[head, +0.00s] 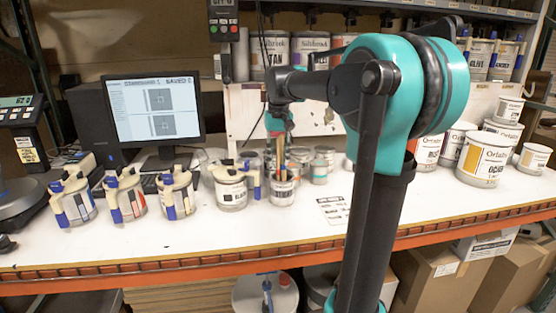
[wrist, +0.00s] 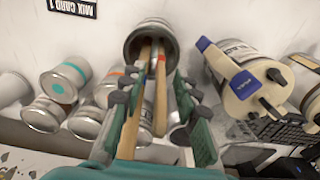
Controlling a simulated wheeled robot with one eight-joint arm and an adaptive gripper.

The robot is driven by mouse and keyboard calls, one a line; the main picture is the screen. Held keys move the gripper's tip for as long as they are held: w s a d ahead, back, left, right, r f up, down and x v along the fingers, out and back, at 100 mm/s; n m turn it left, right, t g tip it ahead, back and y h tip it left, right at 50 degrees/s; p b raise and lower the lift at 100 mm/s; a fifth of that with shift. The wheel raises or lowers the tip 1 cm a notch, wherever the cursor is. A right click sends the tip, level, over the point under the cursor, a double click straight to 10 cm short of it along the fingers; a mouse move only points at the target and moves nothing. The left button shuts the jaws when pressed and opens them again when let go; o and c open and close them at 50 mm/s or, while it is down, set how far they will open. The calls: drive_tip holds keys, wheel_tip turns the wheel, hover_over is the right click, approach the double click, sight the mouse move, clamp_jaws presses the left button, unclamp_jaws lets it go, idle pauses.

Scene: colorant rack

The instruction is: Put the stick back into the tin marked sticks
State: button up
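A small metal tin (head: 283,192) with a white label, too small to read, stands on the bench below my gripper. It also shows at the top of the wrist view (wrist: 151,24). Wooden sticks (wrist: 160,100) stand up out of the tin, leaning, with their free ends between my fingers; one has a red band near the tin's mouth. My gripper (wrist: 155,100) points down over the tin, its green fingers apart on either side of the sticks. I cannot tell whether a finger touches the left stick. In the head view, my gripper (head: 279,125) is partly hidden by its own wrist.
A white tin with a blue-handled clamp (wrist: 240,85) stands close beside the sticks tin. Several small tins (wrist: 68,75) stand on the other side. Clamped tins (head: 125,197), a monitor (head: 155,110) and a large Orlalin tin (head: 487,158) line the bench. Its front strip (head: 250,238) is clear.

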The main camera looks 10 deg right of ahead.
drive_tip(key=r, duration=1.1)
drive_tip(key=shift+s+r, duration=0.15)
drive_tip(key=shift+s, duration=0.2)
